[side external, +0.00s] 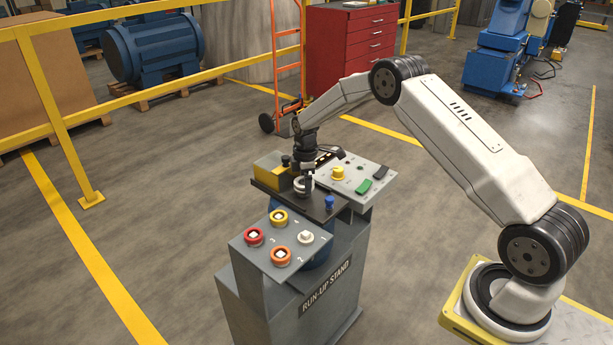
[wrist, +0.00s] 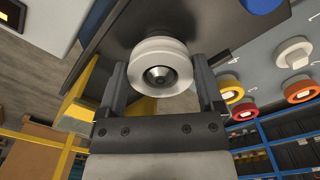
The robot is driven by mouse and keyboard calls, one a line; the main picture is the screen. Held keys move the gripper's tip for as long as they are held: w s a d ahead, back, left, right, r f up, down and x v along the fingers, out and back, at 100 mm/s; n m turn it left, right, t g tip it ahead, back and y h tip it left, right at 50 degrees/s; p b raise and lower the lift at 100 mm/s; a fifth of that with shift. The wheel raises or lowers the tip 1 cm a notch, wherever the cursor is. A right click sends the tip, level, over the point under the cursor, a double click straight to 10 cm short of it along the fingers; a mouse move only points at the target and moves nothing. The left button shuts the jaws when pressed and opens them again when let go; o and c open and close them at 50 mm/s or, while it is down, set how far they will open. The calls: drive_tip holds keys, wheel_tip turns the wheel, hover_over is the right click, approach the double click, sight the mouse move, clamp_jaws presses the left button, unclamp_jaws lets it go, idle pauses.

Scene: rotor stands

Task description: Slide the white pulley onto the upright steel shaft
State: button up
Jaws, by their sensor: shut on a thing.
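The white pulley (wrist: 148,52) is a grooved ring between the two fingers of my gripper (wrist: 158,66) in the wrist view. My gripper is shut on it. A grey round tip in a dark ring shows at the pulley's centre; it looks like the end of the steel shaft (wrist: 159,74). In the side view the pulley (side external: 299,186) is low over the dark top plate (side external: 323,211), with my gripper (side external: 304,181) above and around it. The fingers and pulley hide the rest of the shaft, so I cannot tell how far down the pulley sits.
A yellow block (side external: 268,168) stands close to the left of my gripper. A blue knob (side external: 329,202) is at the plate's right. The front panel (side external: 250,240) holds yellow, red and orange rings and a white peg (side external: 305,237). A control panel (side external: 352,172) lies behind right.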

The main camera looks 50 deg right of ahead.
drive_tip(key=shift+f, duration=0.45)
idle(1.1)
drive_tip(key=o, duration=1.2)
drive_tip(key=shift+r, duration=0.15)
drive_tip(key=shift+r, duration=3.8)
drive_tip(key=shift+r, duration=0.1)
